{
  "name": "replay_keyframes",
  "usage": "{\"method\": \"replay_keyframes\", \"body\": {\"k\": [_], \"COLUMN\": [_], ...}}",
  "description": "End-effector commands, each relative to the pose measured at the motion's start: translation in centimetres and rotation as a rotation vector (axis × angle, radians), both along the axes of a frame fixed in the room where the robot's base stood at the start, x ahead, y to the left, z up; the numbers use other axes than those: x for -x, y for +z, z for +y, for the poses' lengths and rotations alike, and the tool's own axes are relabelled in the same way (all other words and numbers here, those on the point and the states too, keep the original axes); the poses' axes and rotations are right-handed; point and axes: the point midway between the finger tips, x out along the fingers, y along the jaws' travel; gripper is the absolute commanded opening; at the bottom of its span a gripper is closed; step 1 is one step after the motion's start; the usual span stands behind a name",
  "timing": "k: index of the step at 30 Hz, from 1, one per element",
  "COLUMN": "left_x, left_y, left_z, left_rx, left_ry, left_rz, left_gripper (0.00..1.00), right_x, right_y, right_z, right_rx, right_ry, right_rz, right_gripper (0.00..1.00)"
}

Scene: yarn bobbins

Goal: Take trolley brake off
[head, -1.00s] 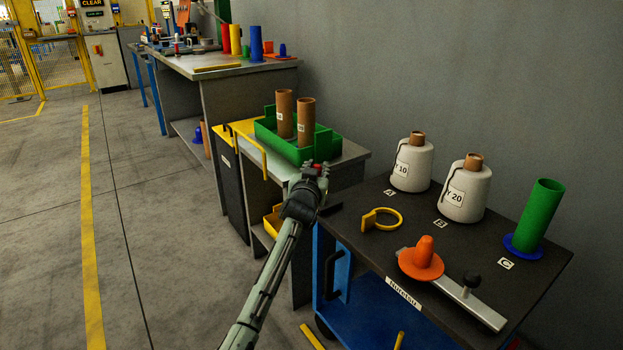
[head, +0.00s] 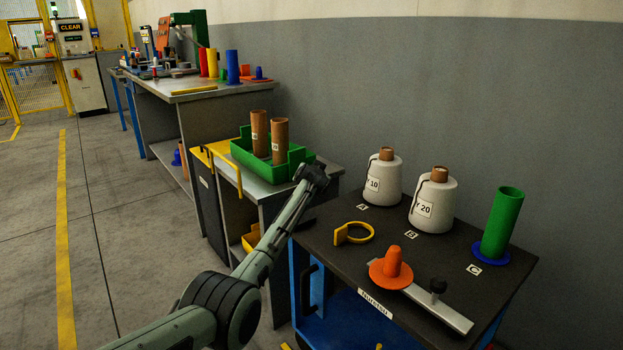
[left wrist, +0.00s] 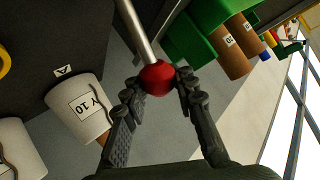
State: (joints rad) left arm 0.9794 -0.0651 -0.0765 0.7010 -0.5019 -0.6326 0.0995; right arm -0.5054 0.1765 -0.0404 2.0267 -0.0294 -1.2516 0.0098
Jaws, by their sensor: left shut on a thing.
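The trolley (head: 330,222) has a dark top and a blue frame and stands at the right in the head view. In the left wrist view a red ball knob (left wrist: 157,77) on a slim metal rod (left wrist: 137,30) sits between my left fingers. My left gripper (left wrist: 158,88) is shut on this knob. In the head view my left gripper (head: 314,174) is at the trolley's far left corner, beside the green tray; it hides the knob and rod there. The rod's lower end is not visible. My right gripper is not in view.
The trolley carries two white yarn cones (head: 382,177), a green tube (head: 502,222), a yellow ring (head: 355,233) and an orange cone (head: 392,268). A green tray (head: 243,148) with brown tubes stands on the neighbouring bench. The floor (head: 125,240) at left is open.

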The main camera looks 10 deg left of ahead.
Motion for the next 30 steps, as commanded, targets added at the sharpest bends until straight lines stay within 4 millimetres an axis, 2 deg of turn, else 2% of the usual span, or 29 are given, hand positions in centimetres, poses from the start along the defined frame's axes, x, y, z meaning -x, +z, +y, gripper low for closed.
{"method": "replay_keyframes", "body": {"k": [20,21,26,30], "left_x": [0.10,0.10,0.10,0.07], "left_y": [-0.76,-0.77,-0.72,-0.60], "left_z": [-0.62,-0.61,-0.50,-0.37], "left_rx": [0.012,0.012,0.010,0.008], "left_ry": [-0.006,-0.006,-0.005,-0.004], "left_rz": [0.001,0.002,0.002,0.001], "left_gripper": [0.00,0.28,0.48,0.49], "right_x": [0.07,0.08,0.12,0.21], "right_y": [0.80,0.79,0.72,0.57], "right_z": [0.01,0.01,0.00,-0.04], "right_rx": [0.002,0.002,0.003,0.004], "right_ry": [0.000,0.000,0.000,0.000], "right_rz": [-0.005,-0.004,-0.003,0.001], "right_gripper": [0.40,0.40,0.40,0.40]}}
